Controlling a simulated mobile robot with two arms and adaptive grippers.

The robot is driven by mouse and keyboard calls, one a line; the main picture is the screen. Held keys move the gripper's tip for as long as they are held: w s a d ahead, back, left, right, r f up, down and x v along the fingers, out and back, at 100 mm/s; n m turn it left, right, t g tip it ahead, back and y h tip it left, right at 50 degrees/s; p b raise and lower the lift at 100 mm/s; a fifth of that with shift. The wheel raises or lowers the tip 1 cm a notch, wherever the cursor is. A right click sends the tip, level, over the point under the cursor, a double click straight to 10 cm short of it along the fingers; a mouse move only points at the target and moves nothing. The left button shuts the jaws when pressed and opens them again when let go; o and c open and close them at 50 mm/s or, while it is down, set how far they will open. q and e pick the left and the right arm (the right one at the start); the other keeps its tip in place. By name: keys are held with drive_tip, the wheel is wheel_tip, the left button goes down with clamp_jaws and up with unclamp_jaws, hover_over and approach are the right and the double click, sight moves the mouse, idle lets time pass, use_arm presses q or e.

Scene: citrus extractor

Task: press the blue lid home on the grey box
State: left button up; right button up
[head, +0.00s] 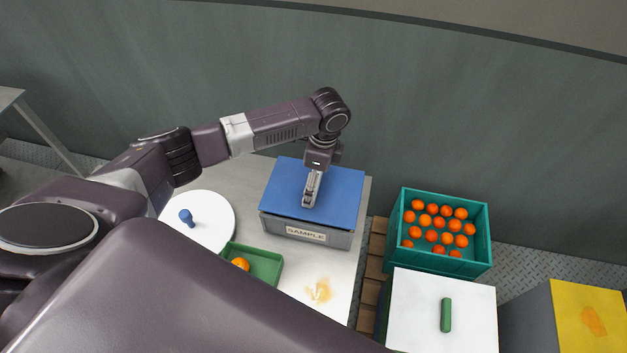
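The grey box (306,233) with a "SAMPLE" label stands on the light table. The flat blue lid (339,191) lies over its top. A dark gap shows under the lid's front edge, mostly toward the left, but I cannot tell how far the lid is seated. My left gripper (309,201) points down over the middle of the lid, its narrow fingers close together with nothing visible between them. Its tips look at or just above the lid; contact is not clear. My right gripper is not in view.
A round white disc (215,212) with a blue knob and a green tray (267,266) with an orange lie left of the box. A teal crate (397,254) of oranges stands right. A white surface (416,306) carries a green cylinder (446,315). An orange stain (319,291) marks the table.

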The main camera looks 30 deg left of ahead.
use_arm(q)
drive_tip(key=shift+f, duration=0.6)
drive_tip(key=o, duration=1.1)
